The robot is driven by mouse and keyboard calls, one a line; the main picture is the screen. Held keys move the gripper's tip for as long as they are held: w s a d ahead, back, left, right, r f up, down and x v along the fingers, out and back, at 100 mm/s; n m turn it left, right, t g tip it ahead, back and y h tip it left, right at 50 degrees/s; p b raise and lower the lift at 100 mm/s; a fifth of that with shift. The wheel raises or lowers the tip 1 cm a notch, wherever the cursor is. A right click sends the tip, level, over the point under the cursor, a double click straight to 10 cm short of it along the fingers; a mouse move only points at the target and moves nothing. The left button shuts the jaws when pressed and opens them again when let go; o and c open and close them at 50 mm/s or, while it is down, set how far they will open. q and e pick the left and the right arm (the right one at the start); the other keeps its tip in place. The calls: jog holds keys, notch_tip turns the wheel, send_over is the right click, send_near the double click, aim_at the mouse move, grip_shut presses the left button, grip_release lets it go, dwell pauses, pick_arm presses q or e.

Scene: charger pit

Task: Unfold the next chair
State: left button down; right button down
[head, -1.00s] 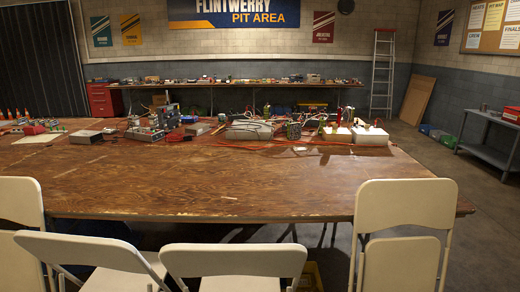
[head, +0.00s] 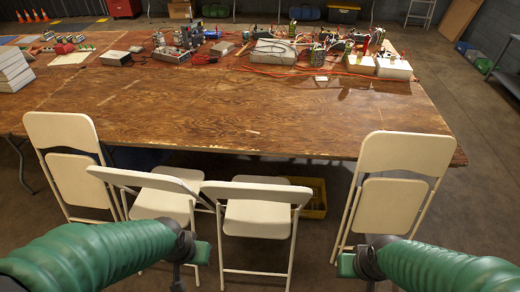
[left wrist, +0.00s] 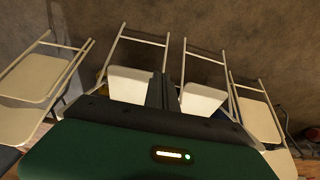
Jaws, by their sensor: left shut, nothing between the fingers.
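A folded cream chair (head: 75,165) stands upright at the table's left front, its seat flat against the frame. Another folded chair (head: 398,195) stands at the right front. Between them, a left-middle chair (head: 165,200) and a right-middle chair (head: 257,218) are open with seats level. My left gripper (head: 192,256) is at the lower left, before the left-middle chair; in the left wrist view its dark fingers (left wrist: 162,90) are together and empty, between two white seats. My right gripper (head: 352,264) is before the right folded chair, fingers mostly hidden.
The wooden table (head: 230,125) stands behind the chairs, with electronics and wires along its far side. A yellow crate (head: 313,198) is on the floor under it. Floor (head: 490,220) at the right is clear.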

aim_at(253, 186)
dwell(0.3)
